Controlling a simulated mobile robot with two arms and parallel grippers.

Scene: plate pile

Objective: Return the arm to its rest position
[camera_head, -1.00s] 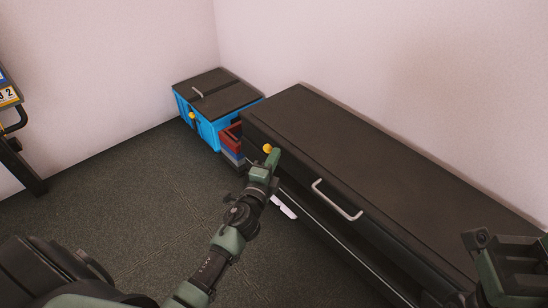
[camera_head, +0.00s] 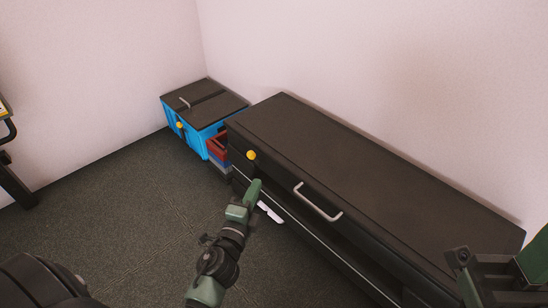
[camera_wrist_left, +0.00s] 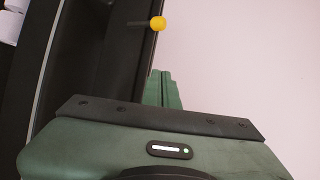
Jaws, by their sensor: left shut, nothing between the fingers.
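My left gripper (camera_head: 256,184) is in front of the long dark cabinet (camera_head: 350,165), below and apart from a yellow knob (camera_head: 251,155) near its left end. Its green fingers (camera_wrist_left: 163,76) are together and empty in the left wrist view, with the yellow knob (camera_wrist_left: 158,23) above the tips. Part of my right arm (camera_head: 490,275) shows at the lower right edge; its finger opening cannot be made out.
The cabinet has a silver handle (camera_head: 318,203) and an open lower space with a white item (camera_head: 270,211) at its edge. Blue boxes with dark lids (camera_head: 195,130) and red and blue crates (camera_head: 218,150) stand beyond.

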